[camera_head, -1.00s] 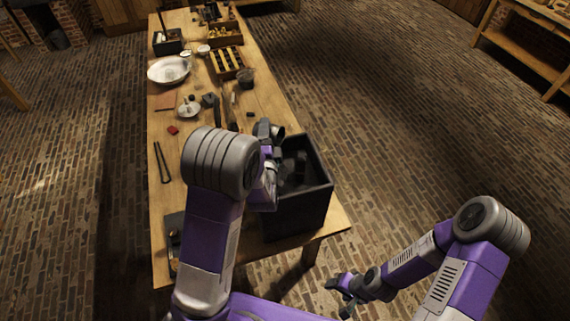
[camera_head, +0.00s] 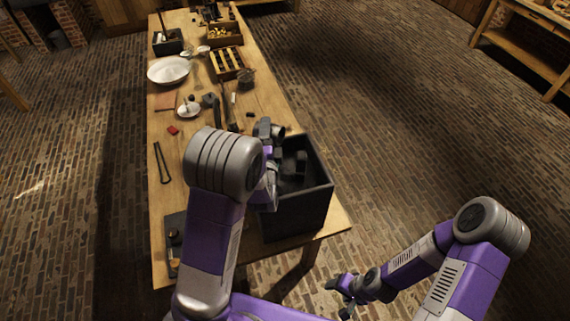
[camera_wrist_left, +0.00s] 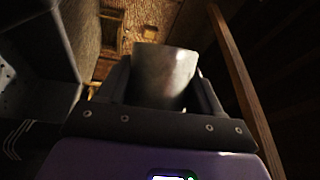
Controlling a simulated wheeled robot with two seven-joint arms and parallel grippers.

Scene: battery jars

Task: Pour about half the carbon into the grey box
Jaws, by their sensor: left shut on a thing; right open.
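The grey box (camera_head: 297,208) is a deep, dark, open-topped box at the near right corner of the table. My left gripper (camera_head: 268,132) is at the box's far left rim, partly hidden by my own arm. It is shut on a pale grey, round-sided vessel (camera_wrist_left: 165,75), seen between the fingers in the left wrist view. The vessel's contents are not visible, and I cannot make out carbon in it. Dark shapes show inside the box, too dim to identify. My right gripper (camera_head: 347,291) is open and empty, low beside the table's near right side.
Farther along the wooden table (camera_head: 205,135) are a white oval dish (camera_head: 168,70), a small saucer (camera_head: 189,109), a slotted wooden tray (camera_head: 227,64) and a dark jar (camera_head: 246,77). Dark tongs (camera_head: 162,162) lie at left. A dark tray (camera_head: 174,250) sits at the near left.

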